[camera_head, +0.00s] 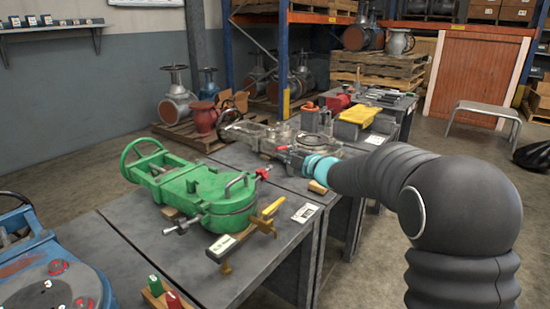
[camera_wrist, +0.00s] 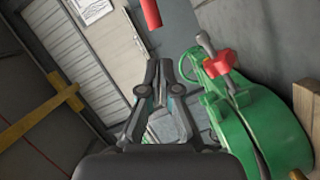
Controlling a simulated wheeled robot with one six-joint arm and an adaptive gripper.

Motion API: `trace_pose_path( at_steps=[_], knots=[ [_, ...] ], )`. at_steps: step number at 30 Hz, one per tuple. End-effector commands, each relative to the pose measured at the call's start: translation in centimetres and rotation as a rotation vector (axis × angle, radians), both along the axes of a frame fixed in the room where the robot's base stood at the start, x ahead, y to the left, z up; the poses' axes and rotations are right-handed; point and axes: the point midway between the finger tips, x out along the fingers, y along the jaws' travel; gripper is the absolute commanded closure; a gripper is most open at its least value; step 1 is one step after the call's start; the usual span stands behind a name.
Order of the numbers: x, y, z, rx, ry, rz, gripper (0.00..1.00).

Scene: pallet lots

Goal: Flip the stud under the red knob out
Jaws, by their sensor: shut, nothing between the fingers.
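The green valve body (camera_head: 205,190) lies on the grey bench in the head view. Its red knob (camera_head: 263,171) is on the right side; in the wrist view the red knob (camera_wrist: 220,63) sits on a grey stud (camera_wrist: 205,42) at the green flange (camera_wrist: 265,125). The stud runs through the knob, with its rounded end beyond it and its other end at the flange edge. My gripper (camera_head: 280,153) is beyond and right of the knob in the head view. In the wrist view my gripper (camera_wrist: 168,75) is left of the knob, apart from it, and empty.
A grey metal valve (camera_head: 250,133) stands on the bench behind my gripper. A blue valve (camera_head: 50,270) is at the near left. A red cylinder (camera_wrist: 150,14) shows above my fingers.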

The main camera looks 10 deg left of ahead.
Motion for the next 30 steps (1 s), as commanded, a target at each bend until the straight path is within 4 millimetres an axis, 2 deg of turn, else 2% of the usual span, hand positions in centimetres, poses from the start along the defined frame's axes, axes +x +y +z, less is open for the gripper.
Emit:
trace_pose_path(
  at_steps=[1, 6, 12, 18, 30],
  knots=[
    [-0.5, -1.2, 0.0, 0.000, 0.001, -0.004, 1.00],
    [-2.0, -4.0, 1.1, 0.000, 0.001, -0.003, 1.00],
    [-3.2, -6.4, 1.9, -0.001, 0.000, -0.002, 1.00],
    [-3.7, -7.2, 2.1, 0.000, 0.003, 0.000, 1.00],
    [-3.5, -7.5, 1.9, -0.003, 0.016, -0.016, 1.00]
  ],
)
